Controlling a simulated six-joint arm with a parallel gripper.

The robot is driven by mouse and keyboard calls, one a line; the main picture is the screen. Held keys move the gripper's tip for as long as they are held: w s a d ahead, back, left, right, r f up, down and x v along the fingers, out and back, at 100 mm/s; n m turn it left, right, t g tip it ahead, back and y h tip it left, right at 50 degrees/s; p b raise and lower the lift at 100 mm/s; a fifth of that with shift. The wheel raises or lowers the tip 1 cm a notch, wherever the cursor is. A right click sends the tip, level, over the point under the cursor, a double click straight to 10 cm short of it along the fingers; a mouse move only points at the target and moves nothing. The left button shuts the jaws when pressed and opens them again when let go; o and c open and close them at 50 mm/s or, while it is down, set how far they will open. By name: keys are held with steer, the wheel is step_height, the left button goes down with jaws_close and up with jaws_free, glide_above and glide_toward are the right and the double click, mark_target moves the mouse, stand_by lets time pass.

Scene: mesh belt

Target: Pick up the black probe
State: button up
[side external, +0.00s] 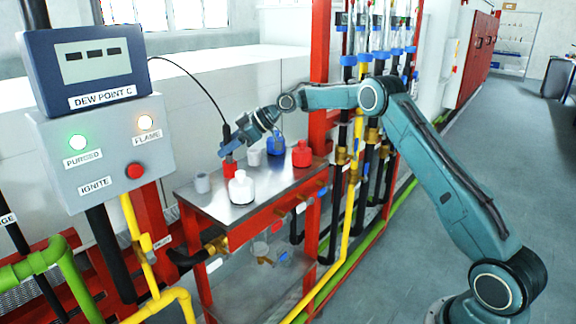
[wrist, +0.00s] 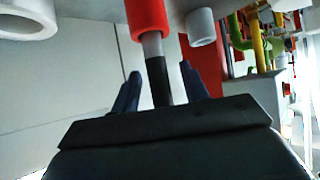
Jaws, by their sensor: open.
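The black probe (side external: 227,132) stands upright at the back left of the metal table, with a thin black cable arching from its top to the dew point panel. Its lower end goes into a red holder (side external: 231,168). My gripper (side external: 229,149) is at the probe, just above the red holder, tilted down to the left. In the wrist view the probe's black body (wrist: 159,82) shows between the two blue fingers of my gripper (wrist: 160,85), with gaps on both sides. A grey stem joins it to the red holder (wrist: 146,14). The fingers are open.
Pipes rise behind on the right.

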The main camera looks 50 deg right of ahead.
mark_target(226, 124)
jaws_close()
steer(key=shift+r, duration=0.2)
stand_by(0.3)
steer(key=shift+r, duration=4.85)
